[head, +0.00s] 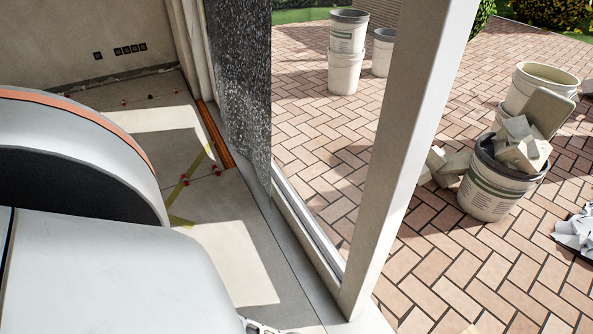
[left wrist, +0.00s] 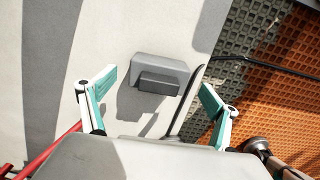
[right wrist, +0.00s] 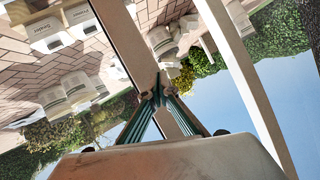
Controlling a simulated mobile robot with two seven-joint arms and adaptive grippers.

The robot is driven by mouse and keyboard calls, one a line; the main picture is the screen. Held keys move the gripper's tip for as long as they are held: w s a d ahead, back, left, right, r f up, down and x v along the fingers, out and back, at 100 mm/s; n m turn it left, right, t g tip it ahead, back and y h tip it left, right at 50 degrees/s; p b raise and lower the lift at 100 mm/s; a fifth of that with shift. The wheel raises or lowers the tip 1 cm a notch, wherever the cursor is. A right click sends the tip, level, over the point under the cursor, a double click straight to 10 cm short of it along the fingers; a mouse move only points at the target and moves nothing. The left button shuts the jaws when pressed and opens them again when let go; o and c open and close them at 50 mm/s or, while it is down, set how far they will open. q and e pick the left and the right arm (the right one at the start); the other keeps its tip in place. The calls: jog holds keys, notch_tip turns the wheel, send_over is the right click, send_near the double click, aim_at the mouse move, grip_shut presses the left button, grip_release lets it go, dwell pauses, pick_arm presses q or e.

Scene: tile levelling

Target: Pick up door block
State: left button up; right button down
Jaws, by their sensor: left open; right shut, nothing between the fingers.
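A small grey block with a darker raised part, which looks like the door block (left wrist: 160,68), is on a pale grey surface in the left wrist view. My left gripper (left wrist: 157,86) is open, with one finger on each side of the block in the picture. I see no contact, and the distance to it is hard to tell. My right gripper (right wrist: 163,92) is shut and empty, with a pale post and sky beyond it. The block is not visible in the head view, where my own arm covers much of the lower left.
A pale door-frame post (head: 400,150) stands between the indoor floor and the brick paving (head: 330,180). A bucket of rubble (head: 490,190) and several other buckets stand outside. The left wrist view shows an orange grid mat (left wrist: 275,90), a dark cable and a red bar.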

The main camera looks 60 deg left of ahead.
pick_arm(q)
jog(key=f, duration=0.1)
jog(key=s+f+b, duration=0.1)
jog(key=f, duration=0.1)
jog(key=shift+s+f, duration=0.1)
jog(key=shift+s, duration=0.1)
jog(key=shift+w+f+b, duration=0.15)
jog(key=shift+f+b, duration=0.15)
jog(key=shift+b, duration=0.1)
jog(key=shift+w+f, duration=0.1)
jog(key=shift+w, duration=0.25)
jog(key=c, duration=1.8)
pick_arm(e)
jog(key=m, duration=0.1)
jog(key=a+m, duration=0.1)
jog(key=a, duration=0.1)
jog(key=shift+s+a+f+m, duration=0.25)
jog(key=shift+s+f+m, duration=0.05)
jog(key=shift+s+m, duration=0.1)
